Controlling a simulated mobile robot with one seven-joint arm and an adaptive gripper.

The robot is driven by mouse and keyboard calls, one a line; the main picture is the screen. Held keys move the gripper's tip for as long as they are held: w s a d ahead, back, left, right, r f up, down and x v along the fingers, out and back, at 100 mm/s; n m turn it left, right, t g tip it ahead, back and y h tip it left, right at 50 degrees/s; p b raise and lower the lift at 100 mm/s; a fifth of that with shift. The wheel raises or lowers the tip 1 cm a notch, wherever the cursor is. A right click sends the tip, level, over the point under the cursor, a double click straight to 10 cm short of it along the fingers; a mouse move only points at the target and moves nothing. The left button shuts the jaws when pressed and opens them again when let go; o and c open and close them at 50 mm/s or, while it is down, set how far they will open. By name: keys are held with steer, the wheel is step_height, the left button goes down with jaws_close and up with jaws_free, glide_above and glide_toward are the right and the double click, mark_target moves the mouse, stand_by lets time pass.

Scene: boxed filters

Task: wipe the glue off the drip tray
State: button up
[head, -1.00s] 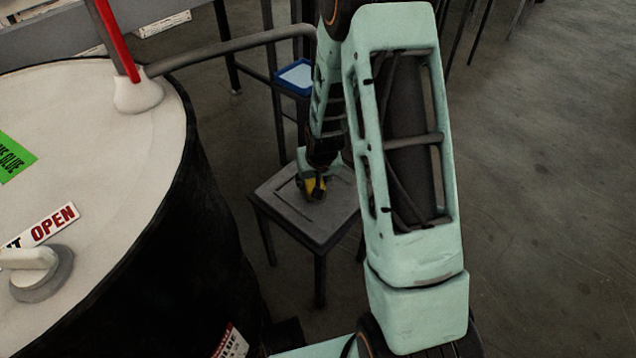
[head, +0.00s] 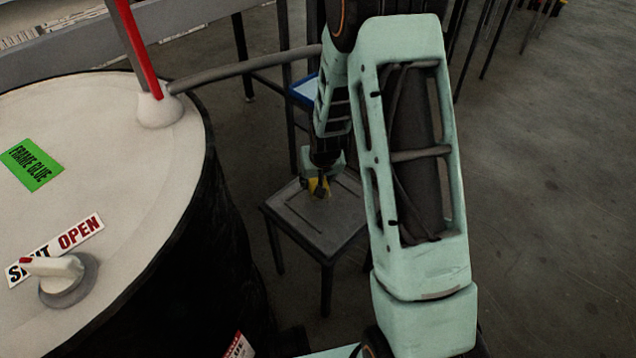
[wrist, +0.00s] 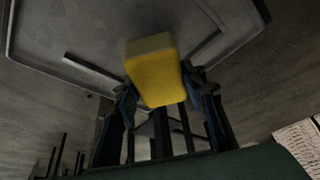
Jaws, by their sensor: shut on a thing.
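The grey square drip tray (head: 292,221) tops a dark-legged stand right of the drum. It also shows in the wrist view (wrist: 50,35), with a raised rim and inner grooves. My gripper (head: 321,184) is over the far part of the tray, pointing down. It is shut on a yellow sponge (wrist: 156,80), held between both fingers; a bit of it shows in the head view (head: 318,188). I cannot tell whether the sponge touches the tray. I cannot make out glue on the visible tray surface; the part under the sponge is hidden.
The large black drum (head: 225,260) stands close on the left. Its pale lid bears a green FRAME GLUE label (head: 32,165) and a valve handle (head: 52,266) pointing towards SHUT. A grey pipe (head: 245,65) runs behind the tray. A blue-edged tray (head: 303,91) stands behind.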

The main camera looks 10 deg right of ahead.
steer(key=shift+d+r+p, duration=0.1)
steer(key=shift+r+p, duration=0.55)
steer(key=shift+r, duration=0.65)
steer(key=shift+s+r+p, duration=0.1)
steer(key=shift+r+p, duration=0.85)
steer(key=shift+r, duration=0.5)
steer(key=shift+r, duration=0.1)
